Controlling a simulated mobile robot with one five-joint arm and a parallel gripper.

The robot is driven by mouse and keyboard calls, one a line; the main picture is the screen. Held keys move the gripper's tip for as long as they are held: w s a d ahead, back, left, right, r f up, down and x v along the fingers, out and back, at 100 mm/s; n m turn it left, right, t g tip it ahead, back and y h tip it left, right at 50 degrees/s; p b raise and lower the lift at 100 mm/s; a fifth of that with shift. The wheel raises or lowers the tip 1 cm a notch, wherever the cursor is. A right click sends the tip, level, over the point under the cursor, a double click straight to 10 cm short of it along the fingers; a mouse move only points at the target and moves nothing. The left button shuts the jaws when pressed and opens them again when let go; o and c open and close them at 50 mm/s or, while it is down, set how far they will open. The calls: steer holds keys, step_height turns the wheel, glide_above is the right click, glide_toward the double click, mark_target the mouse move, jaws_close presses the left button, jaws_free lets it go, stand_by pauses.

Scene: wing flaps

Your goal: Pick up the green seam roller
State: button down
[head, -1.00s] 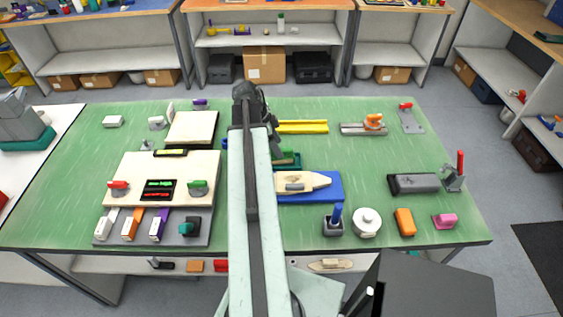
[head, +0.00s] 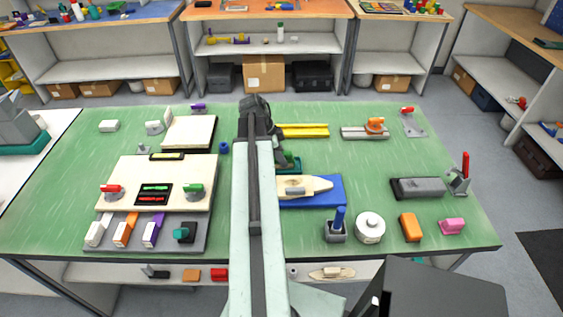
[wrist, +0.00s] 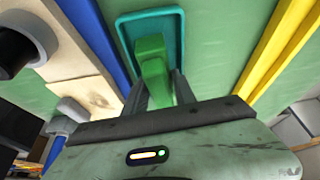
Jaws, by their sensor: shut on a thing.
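The green seam roller (wrist: 152,62) shows in the wrist view as a green block-like handle over a teal tray (wrist: 181,35). My gripper (wrist: 159,84) has its two dark fingers closed on either side of it. The lower end of the roller is hidden between the fingers, and I cannot tell whether it still touches the tray. In the head view the roller (head: 289,157) shows as a small green patch just right of my arm, at the teal tray (head: 293,170). My arm hides the fingertips there.
A blue board (head: 325,195) with a wooden piece (head: 305,186) lies in front of the tray. A yellow bar (head: 303,131) lies behind it. Wooden boards and colored tools fill the left. Green table is clear right of the tray.

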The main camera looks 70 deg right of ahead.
step_height(320, 180, up, 10)
steer(key=p, duration=1)
steer(key=shift+r, duration=0.15)
